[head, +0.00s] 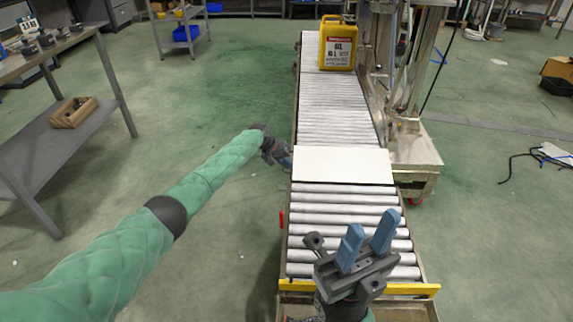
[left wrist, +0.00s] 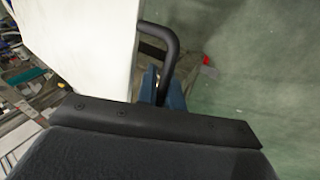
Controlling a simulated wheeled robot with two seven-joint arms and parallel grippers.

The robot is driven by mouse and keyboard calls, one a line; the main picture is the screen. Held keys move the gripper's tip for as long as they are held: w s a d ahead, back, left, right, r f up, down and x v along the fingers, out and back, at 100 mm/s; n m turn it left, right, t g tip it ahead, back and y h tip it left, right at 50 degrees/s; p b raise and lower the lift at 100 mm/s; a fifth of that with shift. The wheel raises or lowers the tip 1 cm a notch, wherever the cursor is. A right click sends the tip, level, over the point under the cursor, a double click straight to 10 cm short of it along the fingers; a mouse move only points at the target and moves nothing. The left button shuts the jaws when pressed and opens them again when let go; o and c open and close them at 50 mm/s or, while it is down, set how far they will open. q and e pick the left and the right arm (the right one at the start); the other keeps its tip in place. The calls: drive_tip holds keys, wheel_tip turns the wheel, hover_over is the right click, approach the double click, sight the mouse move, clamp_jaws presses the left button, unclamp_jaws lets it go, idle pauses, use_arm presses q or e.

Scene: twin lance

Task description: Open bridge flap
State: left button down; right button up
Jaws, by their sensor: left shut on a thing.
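The bridge flap (head: 343,165) is a flat white panel lying across the roller conveyor. In the left wrist view the flap (left wrist: 90,40) fills the upper left, with a black bent handle (left wrist: 168,45) at its edge. My left gripper (head: 285,160) is at the flap's left edge. In the left wrist view its blue fingers (left wrist: 162,88) are shut on the handle; the wrist housing hides part of the grip. My right gripper (head: 372,226) is open and empty, above the near rollers in front of the flap.
The roller conveyor (head: 340,122) runs away from me, with a yellow canister (head: 338,45) at its far end. A machine column (head: 385,60) stands right of it. A grey bench (head: 60,140) with a wooden tray (head: 73,113) is at left. The floor between is clear.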

use_arm(q)
drive_tip(key=shift+w+f+g, duration=0.1)
drive_tip(key=shift+f+g, duration=0.2)
drive_tip(key=shift+f, duration=0.05)
idle(0.3)
drive_tip(key=c, duration=1.8)
unclamp_jaws()
drive_tip(key=p+v, duration=0.2)
drive_tip(key=v, duration=0.5)
drive_tip(key=shift+a+r, duration=0.2)
drive_tip(key=shift+a, duration=0.1)
